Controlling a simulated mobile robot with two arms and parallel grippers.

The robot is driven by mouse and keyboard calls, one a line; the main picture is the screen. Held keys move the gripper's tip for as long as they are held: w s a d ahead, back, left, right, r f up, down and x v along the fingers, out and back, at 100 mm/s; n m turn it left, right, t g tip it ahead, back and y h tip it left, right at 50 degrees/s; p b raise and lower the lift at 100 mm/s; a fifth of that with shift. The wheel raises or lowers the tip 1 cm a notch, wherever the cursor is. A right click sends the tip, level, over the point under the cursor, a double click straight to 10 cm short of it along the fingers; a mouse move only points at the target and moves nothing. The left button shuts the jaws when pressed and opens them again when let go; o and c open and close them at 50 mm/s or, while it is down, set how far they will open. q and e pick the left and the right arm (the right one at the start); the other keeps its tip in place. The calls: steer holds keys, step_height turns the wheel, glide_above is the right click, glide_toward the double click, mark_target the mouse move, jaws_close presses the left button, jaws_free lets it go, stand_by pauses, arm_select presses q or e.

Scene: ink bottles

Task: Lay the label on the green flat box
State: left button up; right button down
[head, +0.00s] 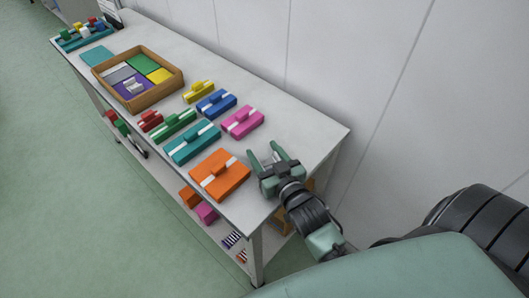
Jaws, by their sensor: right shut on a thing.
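A green flat box (185,125) with a white band and a small green block on top lies on the table, between a red box and a larger teal one. My right gripper (265,154) is over the table's near end, just right of the orange box and well apart from the green box. Its fingers look spread, gripping something I cannot make out at this size. I cannot single out a loose label. My left gripper is not in view.
Orange (216,188), teal (187,151), pink (243,123), blue (216,103), yellow (199,92) and red (150,121) banded boxes surround it. A wooden tray (154,96) holds coloured flat pieces. A wall runs behind the table (311,130); the table's right end is bare.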

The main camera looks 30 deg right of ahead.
steer(key=c, duration=0.8)
jaws_free()
steer(key=shift+f, duration=0.1)
